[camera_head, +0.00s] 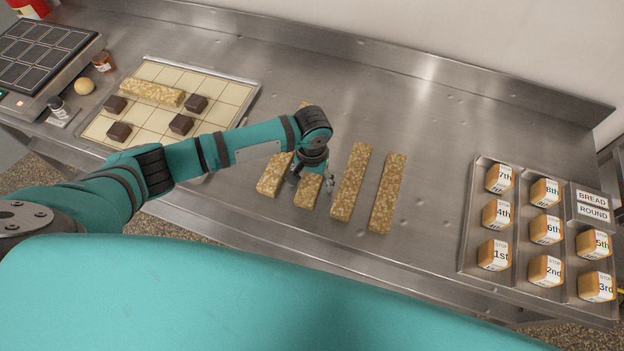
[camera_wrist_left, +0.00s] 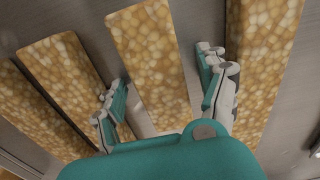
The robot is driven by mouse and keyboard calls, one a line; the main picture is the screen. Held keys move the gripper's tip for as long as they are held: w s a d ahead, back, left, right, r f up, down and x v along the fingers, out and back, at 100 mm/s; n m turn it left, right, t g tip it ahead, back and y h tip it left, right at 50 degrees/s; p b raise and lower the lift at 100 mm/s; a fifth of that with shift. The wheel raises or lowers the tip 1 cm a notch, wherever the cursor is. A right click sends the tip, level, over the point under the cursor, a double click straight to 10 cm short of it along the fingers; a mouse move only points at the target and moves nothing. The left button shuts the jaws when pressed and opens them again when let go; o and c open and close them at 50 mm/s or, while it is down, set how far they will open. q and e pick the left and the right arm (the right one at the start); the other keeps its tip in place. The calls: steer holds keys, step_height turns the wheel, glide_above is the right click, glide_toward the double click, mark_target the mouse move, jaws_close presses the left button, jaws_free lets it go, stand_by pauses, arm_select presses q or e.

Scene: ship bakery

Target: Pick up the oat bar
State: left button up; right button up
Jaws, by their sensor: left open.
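Several long, pale, grainy oat bars lie side by side on the steel counter in the head view. My left gripper (camera_head: 312,181) is over the second oat bar from the left (camera_head: 308,195) and hides part of it. In the left wrist view this gripper (camera_wrist_left: 168,88) is open, with an oat bar (camera_wrist_left: 150,50) lying between its fingers. The fingers are not closed on it. Other oat bars lie on both sides (camera_wrist_left: 262,60) (camera_wrist_left: 62,85). My right gripper is not in view.
A tiled tray (camera_head: 223,105) at the left holds another bar (camera_head: 152,92) and dark squares. A divided metal tray (camera_head: 467,225) at the right holds several numbered blocks. The oat bars (camera_head: 351,180) (camera_head: 388,192) stand close beside the gripper. The counter behind them is clear.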

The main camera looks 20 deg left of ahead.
arm_select(q)
steer(key=c, duration=1.3)
steer(key=shift+c, duration=0.2)
steer(key=shift+r, duration=0.15)
